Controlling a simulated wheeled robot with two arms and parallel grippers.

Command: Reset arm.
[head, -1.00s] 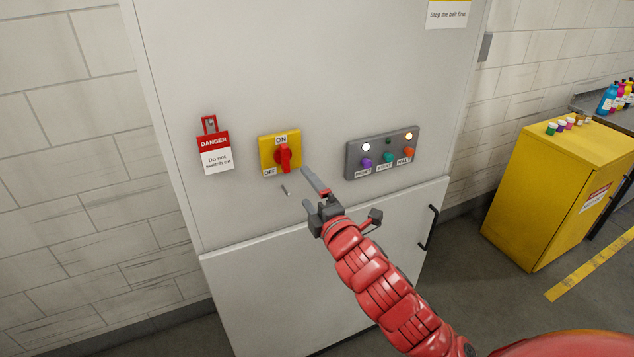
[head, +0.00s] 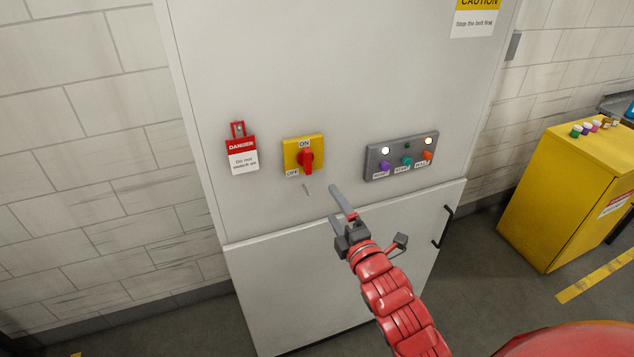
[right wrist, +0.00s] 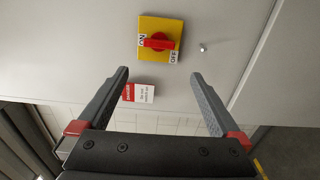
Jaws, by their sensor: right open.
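My right gripper (head: 338,207) is open and empty in front of the white cabinet (head: 290,290), below and to the right of the rotary switch. In the right wrist view its two fingers (right wrist: 160,90) are spread wide with nothing between them. The red rotary switch (head: 306,161) sits on a yellow plate with ON at the top and OFF at the lower left; its handle stands roughly upright, toward ON. The switch also shows in the right wrist view (right wrist: 158,41), apart from the fingers. My left gripper is not in view.
A red and white danger tag (head: 241,155) hangs left of the switch. A grey button panel (head: 400,155) with purple, teal and orange buttons and two lit lamps is to the right. A small peg (head: 307,189) juts out below the switch. A yellow cabinet (head: 570,190) stands at right.

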